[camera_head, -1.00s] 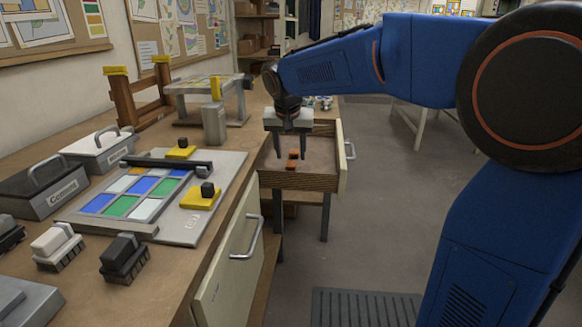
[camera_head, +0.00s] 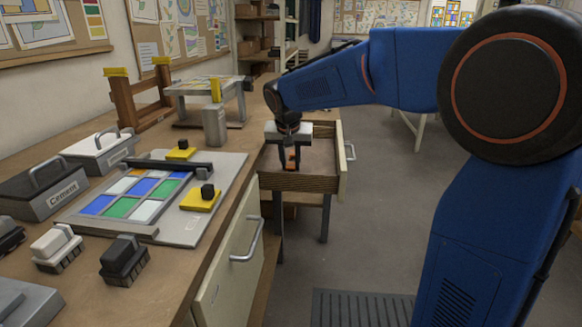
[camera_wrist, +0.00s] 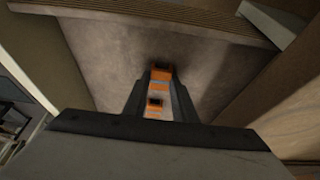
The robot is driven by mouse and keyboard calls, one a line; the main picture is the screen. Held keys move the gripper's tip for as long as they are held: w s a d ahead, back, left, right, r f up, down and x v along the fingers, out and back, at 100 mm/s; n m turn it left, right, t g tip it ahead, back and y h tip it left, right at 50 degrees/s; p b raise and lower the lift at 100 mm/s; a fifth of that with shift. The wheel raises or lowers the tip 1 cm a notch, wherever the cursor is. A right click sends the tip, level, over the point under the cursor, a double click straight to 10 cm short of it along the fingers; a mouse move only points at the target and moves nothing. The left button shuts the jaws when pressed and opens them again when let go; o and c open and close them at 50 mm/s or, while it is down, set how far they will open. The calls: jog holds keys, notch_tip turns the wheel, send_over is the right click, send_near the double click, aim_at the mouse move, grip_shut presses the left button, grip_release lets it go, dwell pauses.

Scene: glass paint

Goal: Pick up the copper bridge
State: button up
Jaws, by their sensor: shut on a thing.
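The copper bridge (camera_head: 290,160) is a small orange-copper piece inside the open drawer (camera_head: 301,184). My gripper (camera_head: 289,161) reaches down into the drawer and its fingers are shut on the bridge. In the wrist view the copper bridge (camera_wrist: 158,88) shows between my two dark fingers (camera_wrist: 157,100), with dark gaps in its orange body. The drawer floor (camera_wrist: 210,65) is close behind it. I cannot tell whether the bridge still touches the floor.
The drawer's walls surround my gripper closely. The workbench (camera_head: 222,218) to the left carries a glass panel (camera_head: 150,192) on a grey board, lidded boxes (camera_head: 45,190), brushes (camera_head: 124,258) and a small stand (camera_head: 207,88). The floor (camera_head: 370,240) right of the drawer is clear.

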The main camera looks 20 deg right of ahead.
aim_at(291, 166)
jog(key=shift+r, duration=0.1)
notch_tip(291, 166, up, 10)
dwell(0.4)
dwell(0.4)
jog(key=shift+r, duration=1.4)
